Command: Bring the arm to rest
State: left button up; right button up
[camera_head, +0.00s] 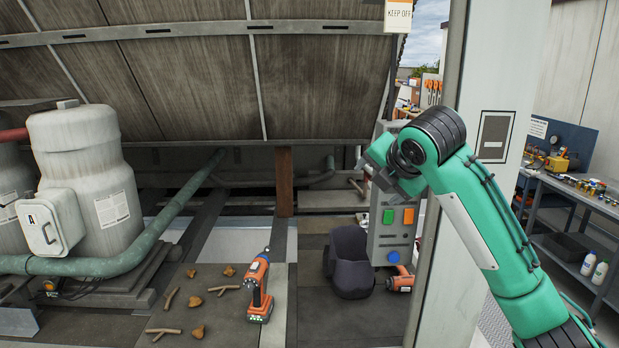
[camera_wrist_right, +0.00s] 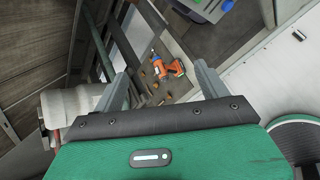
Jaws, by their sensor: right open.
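My right arm (camera_head: 505,240) is green with black joint bands. It comes in from the lower right, raised and bent in front of a pale post. My right gripper (camera_head: 375,165) is at its end, left of the post, and is partly hidden by the wrist. In the right wrist view the two grey fingers of the right gripper (camera_wrist_right: 160,82) stand wide apart, with nothing between them. They are in the air, well above an orange drill seen beyond them. My left arm and gripper are in neither view.
An orange cordless drill (camera_head: 259,288) stands on the floor among twigs and brown lumps. A grey compressor (camera_head: 90,170) is at left, a shelf (camera_head: 575,200) at right.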

jog(key=s+f+m+g, duration=0.1)
jog(key=s+f+m, duration=0.3)
jog(key=f, duration=0.7)
jog(key=s+f+m+g, duration=0.1)
jog(key=s+f+m, duration=0.3)
jog(key=f, duration=0.7)
jog(key=s+f+m+g, duration=0.1)
jog(key=s+f+m, duration=0.25)
jog(key=f, duration=0.65)
jog(key=s+d+f+m+g+h, duration=0.1)
jog(key=s+d+f+m, duration=0.2)
jog(key=s+f+m, duration=0.5)
jog(key=s+d+f+m+g, duration=0.1)
jog(key=s+d+f+m, duration=0.2)
jog(key=s, duration=0.9)
jog(key=s+d+f+m+g+h, duration=0.1)
jog(key=s+d+f+m+g, duration=0.2)
jog(key=s+f, duration=0.5)
notch_tip(320, 180, down, 33)
jog(key=s+b, duration=0.3)
jog(key=b, duration=0.1)
jog(key=s+d+f+b, duration=0.1)
jog(key=s+d+f, duration=0.1)
jog(key=s+f, duration=0.7)
jog(key=s+d+f+g+b, duration=0.1)
jog(key=s+f, duration=0.8)
jog(key=f, duration=0.4)
jog(key=shift+s+d, duration=0.2)
jog(key=shift+d, duration=0.15)
